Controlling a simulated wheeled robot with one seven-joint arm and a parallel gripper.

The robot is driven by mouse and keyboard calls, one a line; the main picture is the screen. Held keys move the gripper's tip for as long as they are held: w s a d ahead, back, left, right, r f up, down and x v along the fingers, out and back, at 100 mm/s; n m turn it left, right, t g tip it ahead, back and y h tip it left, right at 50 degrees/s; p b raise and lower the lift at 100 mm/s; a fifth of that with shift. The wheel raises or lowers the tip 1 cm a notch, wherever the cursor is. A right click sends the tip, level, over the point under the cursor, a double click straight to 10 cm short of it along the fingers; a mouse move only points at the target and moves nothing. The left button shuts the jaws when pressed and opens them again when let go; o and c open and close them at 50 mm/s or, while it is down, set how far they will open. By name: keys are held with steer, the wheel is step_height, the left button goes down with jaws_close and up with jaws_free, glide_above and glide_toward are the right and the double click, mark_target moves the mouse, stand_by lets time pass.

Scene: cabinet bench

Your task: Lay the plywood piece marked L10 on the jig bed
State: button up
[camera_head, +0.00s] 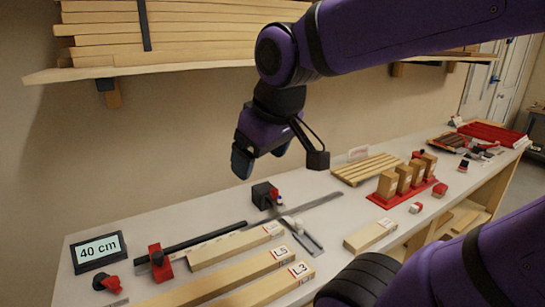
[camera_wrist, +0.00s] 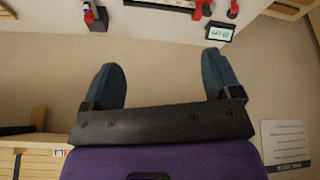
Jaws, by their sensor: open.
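Several pale wooden pieces with labels lie on the bench. One reads L5 (camera_head: 235,278) and one reads L3 (camera_head: 265,292). A third piece (camera_head: 225,248) behind them and a short piece (camera_head: 370,236) to the right have labels too small to read. I cannot tell which is L10. A low slatted wooden bed (camera_head: 367,168) lies toward the back; I cannot tell whether it is the jig bed. My gripper (camera_head: 262,160) is raised above the bench near the wall, open and empty. In the wrist view its fingers (camera_wrist: 160,78) stand wide apart with nothing between them.
A 40 cm display (camera_head: 98,250) stands at the left, beside a black rail (camera_head: 205,242) with a red clamp (camera_head: 160,263). A red rack (camera_head: 405,190) holds upright wooden blocks. A loaded shelf (camera_head: 150,70) overhangs the bench. Part of my arm hides the lower right.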

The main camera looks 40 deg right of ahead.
steer(key=shift+s+a+r+m, duration=0.2)
steer(key=shift+s+m, duration=0.2)
steer(key=shift+s, duration=0.5)
steer(key=shift+s+a+r+m, duration=0.15)
steer(key=shift+s+m, duration=0.25)
steer(key=shift+s, duration=0.45)
